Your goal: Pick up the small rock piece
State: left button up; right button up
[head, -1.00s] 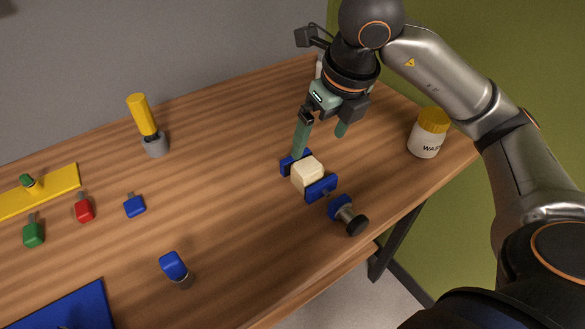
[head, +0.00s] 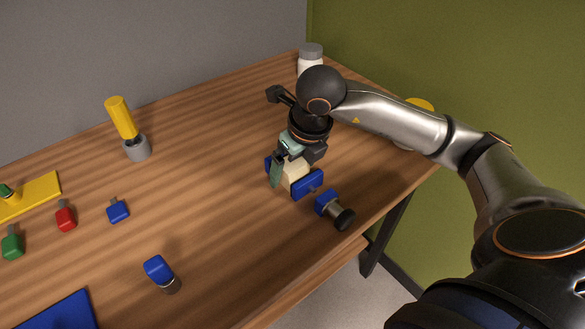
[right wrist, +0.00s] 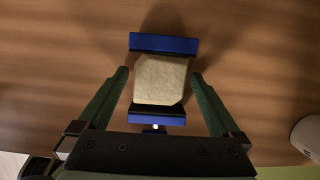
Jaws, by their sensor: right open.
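The small rock piece (head: 294,172) is a cream-coloured block. It sits between the two blue jaws of a vise (head: 308,184) on the wooden table. In the right wrist view the rock (right wrist: 160,79) is in the middle, with a blue jaw (right wrist: 164,43) above and another below it. My right gripper (right wrist: 160,88) is open, its green fingers on the left and right of the rock with gaps on both sides. In the head view the right gripper (head: 289,172) is low over the vise and partly hides the rock. My left gripper is not in view.
The vise's screw ends in a black knob (head: 344,218) towards the table's front edge. A white jar (head: 311,62) stands behind my right arm, and a yellow-lidded jar (head: 420,104) is mostly hidden by it. Several small coloured items and a yellow-handled tool (head: 121,118) stand further left.

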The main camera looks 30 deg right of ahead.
grip_shut()
dwell(0.8)
